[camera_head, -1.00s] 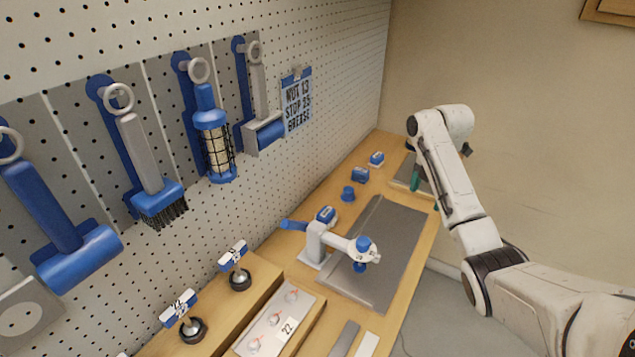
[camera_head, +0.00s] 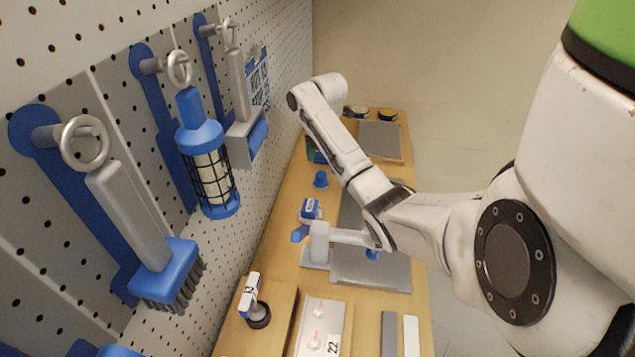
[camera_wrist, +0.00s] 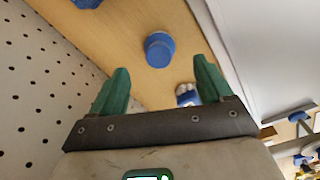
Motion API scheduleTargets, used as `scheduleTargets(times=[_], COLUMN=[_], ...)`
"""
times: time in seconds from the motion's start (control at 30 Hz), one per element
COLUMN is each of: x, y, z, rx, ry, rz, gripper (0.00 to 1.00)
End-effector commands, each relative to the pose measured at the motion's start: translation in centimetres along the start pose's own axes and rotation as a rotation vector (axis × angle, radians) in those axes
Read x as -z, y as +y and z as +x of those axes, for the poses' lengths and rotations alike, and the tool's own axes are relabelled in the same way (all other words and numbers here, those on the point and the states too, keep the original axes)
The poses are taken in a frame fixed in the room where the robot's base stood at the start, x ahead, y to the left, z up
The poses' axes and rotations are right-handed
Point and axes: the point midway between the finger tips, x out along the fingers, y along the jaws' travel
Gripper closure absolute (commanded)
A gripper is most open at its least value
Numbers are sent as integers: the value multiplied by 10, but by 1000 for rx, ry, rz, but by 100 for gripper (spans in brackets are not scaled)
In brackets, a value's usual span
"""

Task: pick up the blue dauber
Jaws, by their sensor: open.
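A small round blue piece with a wider base, which looks like the blue dauber (camera_head: 321,179), stands on the wooden bench (camera_head: 282,222) close to the pegboard. In the wrist view the dauber (camera_wrist: 159,48) shows just beyond the gap between my green fingertips. My gripper (camera_wrist: 161,66) is open and empty, with the fingers on either side of the dauber in the picture and apart from it. In the head view my gripper is mostly hidden behind my arm, with a bit of dark green showing near the pegboard.
A blue and white block (camera_wrist: 187,95) lies near my right finger. The pegboard (camera_head: 290,60) with hanging tools, including a blue brush (camera_head: 165,270), borders the bench on the left.

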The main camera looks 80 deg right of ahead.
Motion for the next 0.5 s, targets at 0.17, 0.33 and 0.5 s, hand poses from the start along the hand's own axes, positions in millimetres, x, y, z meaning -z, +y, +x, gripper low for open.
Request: scheduleTargets(times=[0.17, 0.33, 0.5], x=[0, 0, 1], y=[0, 0, 0], z=[13, 28, 54], rx=[0, 2, 2], ry=[-1, 0, 0], rz=[0, 0, 0], gripper=[21, 21, 21])
